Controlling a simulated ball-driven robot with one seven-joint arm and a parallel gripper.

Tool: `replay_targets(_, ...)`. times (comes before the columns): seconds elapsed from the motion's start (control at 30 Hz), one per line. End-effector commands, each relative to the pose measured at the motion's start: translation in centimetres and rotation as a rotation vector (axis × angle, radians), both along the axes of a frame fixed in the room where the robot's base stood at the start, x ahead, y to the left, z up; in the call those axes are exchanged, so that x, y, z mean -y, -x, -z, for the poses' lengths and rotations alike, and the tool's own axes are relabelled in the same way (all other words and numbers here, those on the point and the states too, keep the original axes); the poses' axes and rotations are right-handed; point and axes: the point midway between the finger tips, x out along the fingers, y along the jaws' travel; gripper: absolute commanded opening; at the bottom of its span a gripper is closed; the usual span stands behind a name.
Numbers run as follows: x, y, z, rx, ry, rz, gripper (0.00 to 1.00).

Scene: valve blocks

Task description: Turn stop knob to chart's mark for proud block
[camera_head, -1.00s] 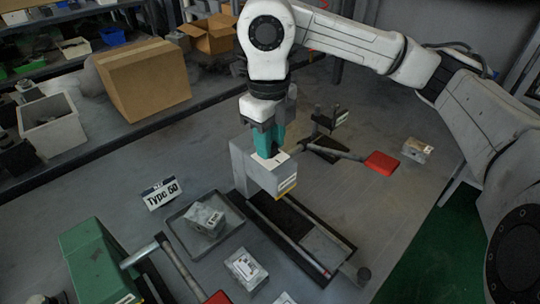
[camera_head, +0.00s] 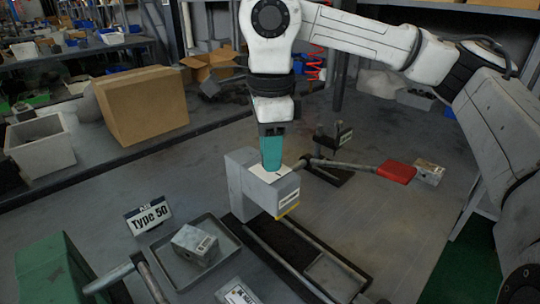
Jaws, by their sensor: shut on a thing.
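My gripper (camera_head: 271,165) points straight down, its teal fingers shut at the top of the grey press head (camera_head: 270,195). The stop knob is hidden between the fingers, so its setting cannot be read. A white plate lies on the head's top around the fingertips, with a dark line on it. A grey metal valve block (camera_head: 194,244) with a label sits in a shallow grey tray (camera_head: 165,252) left of the press. A sign (camera_head: 149,216) behind the tray reads "Type 50". I cannot make out a chart, nor which block is proud.
A lever with a red handle (camera_head: 397,171) reaches right behind the press head, near another block (camera_head: 429,173). A green machine (camera_head: 55,272) stands front left. A labelled block (camera_head: 237,291) is cut off below. A cardboard box (camera_head: 143,105) and shelves stand behind.

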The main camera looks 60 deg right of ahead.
Motion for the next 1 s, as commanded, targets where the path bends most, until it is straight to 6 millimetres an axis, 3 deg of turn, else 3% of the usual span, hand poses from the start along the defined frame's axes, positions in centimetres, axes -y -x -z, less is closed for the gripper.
replay_targets(0.33, 0.01, -0.06, -0.04, 0.003, 0.000, -0.116, 0.01)
replay_targets(0.83, 0.02, -0.07, -0.09, 0.003, 0.000, -0.130, 0.01)
replay_targets(0.87, 0.01, -0.06, -0.08, 0.003, 0.000, -0.130, 0.34)
replay_targets(1.0, 0.02, -0.04, -0.06, 0.002, 0.001, -0.130, 0.48)
